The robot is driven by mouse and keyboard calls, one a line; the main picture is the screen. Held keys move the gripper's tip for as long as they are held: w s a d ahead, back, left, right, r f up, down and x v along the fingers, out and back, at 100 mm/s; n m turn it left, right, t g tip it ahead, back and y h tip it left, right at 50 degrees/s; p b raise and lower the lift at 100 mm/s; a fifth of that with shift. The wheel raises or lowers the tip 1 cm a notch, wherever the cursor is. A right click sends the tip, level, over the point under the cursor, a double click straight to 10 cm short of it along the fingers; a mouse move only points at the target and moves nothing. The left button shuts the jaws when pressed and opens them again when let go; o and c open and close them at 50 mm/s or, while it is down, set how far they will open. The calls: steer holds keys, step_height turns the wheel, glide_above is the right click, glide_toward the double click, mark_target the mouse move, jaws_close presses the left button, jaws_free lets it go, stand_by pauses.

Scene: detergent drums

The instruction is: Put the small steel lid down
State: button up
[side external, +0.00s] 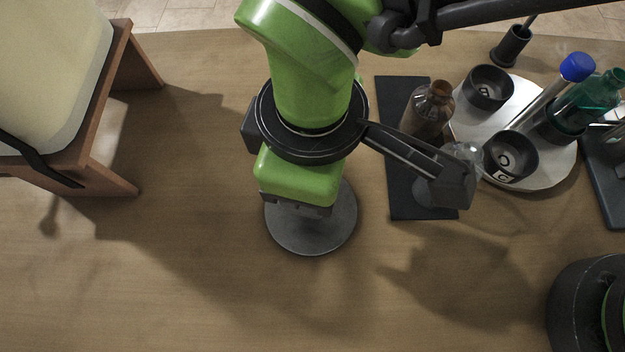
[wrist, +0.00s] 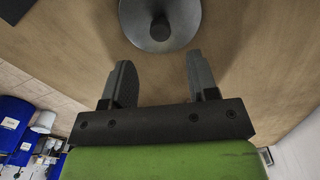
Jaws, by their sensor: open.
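The small steel lid (side external: 312,237) is a round grey disc lying on the wooden table (side external: 200,290), partly hidden under my gripper (side external: 298,208) in the side external view. In the wrist view the lid (wrist: 183,30) shows at the top edge, cut off by the frame, with a dark round knob (wrist: 160,26) in its middle. My gripper (wrist: 162,72) is open in the wrist view, its two dark fingers apart with nothing between them. The lid lies just beyond the fingertips there, with bare wood showing between.
A dark mat (side external: 400,190) with a brown bottle (side external: 428,112), and a white tray (side external: 530,95) with black cups and a green bottle (side external: 590,100), are at right.

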steer(key=w+d+r+m+y, duration=0.1)
steer(key=w+d+r+m, duration=0.3)
steer(key=r, duration=0.3)
steer(key=w+d+r+m+y, duration=0.1)
steer(key=w+d+r, duration=0.2)
steer(key=d+r, duration=0.4)
steer(key=s+d+r+m+t, duration=0.1)
steer(key=d+r+m, duration=0.2)
steer(key=d, duration=0.3)
steer(key=s+d+r+m+t, duration=0.1)
steer(key=d+r+m+t, duration=0.1)
steer(key=d, duration=0.4)
steer(key=s+d+r+m+t+y, duration=0.1)
steer(key=d+r+m+t, duration=0.1)
steer(key=d, duration=0.5)
steer(key=r+m, duration=0.1)
steer(key=m, duration=0.1)
steer(key=shift+s+r+m, duration=0.3)
steer(key=shift+s+r, duration=0.05)
steer(key=shift+r, duration=0.05)
steer(key=shift+o, duration=0.4)
steer(key=s+d+f+m+t+h, duration=0.1)
steer(key=s+d+m+t, duration=0.1)
steer(key=s+d+m, duration=0.2)
steer(key=shift+s+d+f+m, duration=0.3)
steer(key=shift+s+d+f, duration=0.1)
steer(key=shift+s+d, duration=0.3)
steer(key=shift+a, duration=0.1)
